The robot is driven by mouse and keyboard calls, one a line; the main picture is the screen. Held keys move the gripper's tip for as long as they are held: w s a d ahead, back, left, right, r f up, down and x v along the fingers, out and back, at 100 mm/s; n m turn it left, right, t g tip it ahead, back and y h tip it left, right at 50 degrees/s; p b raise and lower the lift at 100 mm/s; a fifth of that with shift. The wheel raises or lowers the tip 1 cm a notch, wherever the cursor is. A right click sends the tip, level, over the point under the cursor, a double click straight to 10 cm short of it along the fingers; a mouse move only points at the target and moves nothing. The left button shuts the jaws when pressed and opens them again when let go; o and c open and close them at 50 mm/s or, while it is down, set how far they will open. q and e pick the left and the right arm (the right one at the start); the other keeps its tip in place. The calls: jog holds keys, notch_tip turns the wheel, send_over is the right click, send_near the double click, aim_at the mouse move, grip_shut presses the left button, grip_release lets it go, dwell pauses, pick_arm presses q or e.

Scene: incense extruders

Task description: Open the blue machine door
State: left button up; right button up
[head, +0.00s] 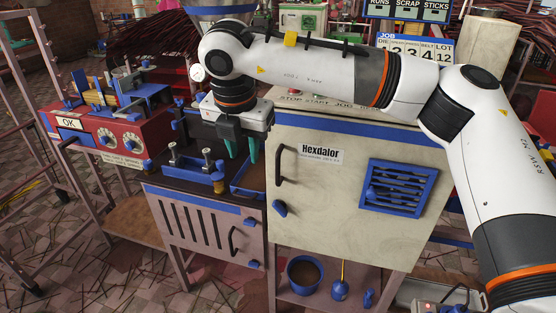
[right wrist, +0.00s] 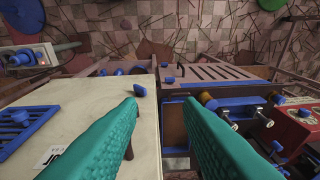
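The blue-trimmed machine labelled Hexdalor has a cream front door (head: 345,190) that looks shut. A black bar handle (head: 280,165) is near its left edge, with a blue latch knob (head: 280,208) below. My right gripper (head: 241,151) points down just left of the handle, over the black bench, with teal fingers apart and nothing seen between them. In the right wrist view the open fingers (right wrist: 165,115) show large; the door (right wrist: 90,105) lies to the left, with the blue knob (right wrist: 139,90) beyond the fingertips. The handle is mostly hidden there behind the left finger. My left gripper is out of view.
Blue-and-metal fixtures (head: 200,172) stand on the black bench close to the gripper. A slatted cabinet (head: 195,220) is below it. A red machine (head: 110,140) stands at left. A blue bucket (head: 304,273) sits under the door.

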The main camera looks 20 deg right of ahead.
jog(key=m+h, duration=0.2)
send_near(277, 156)
jog(key=shift+t, duration=0.3)
jog(key=x, duration=1.1)
jog(key=shift+s+d+f, duration=0.1)
jog(key=shift+s+f, duration=0.1)
jog(key=shift+f, duration=0.2)
jog(key=shift+c, duration=0.5)
grip_shut()
